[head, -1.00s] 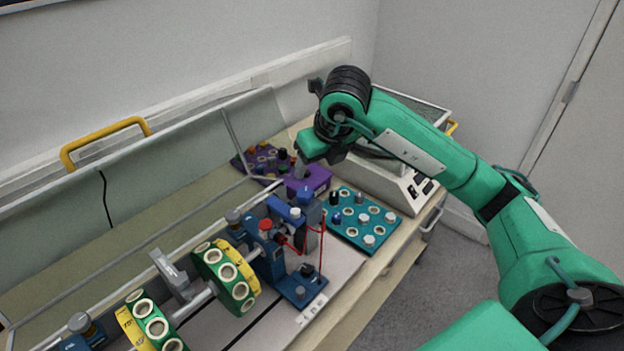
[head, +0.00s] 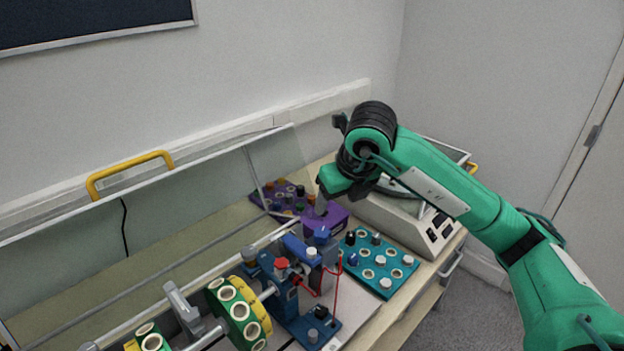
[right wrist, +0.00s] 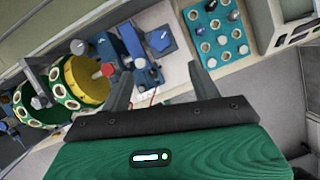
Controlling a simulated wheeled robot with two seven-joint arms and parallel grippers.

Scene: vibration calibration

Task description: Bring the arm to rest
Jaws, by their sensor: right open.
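My right arm comes in from the right in the head view, bent over the bench. Its gripper (head: 321,205) hangs above the purple block, partly hidden by the wrist. In the right wrist view the gripper (right wrist: 161,82) has its two grey fingers wide apart with nothing between them. Below them is the rotor rig with its green-and-yellow discs (head: 238,312), which also show in the right wrist view (right wrist: 83,80). A red knob (right wrist: 107,70) and a blue stand (right wrist: 133,45) are beside the discs. My left gripper is in neither view.
A teal tray (head: 378,276) holds several round pieces; it also shows in the right wrist view (right wrist: 222,62). A purple tray (head: 268,198) is behind. A pale scale-like device (head: 395,215) stands at right. A tilted clear guard with a yellow handle (head: 130,172) lines the back.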

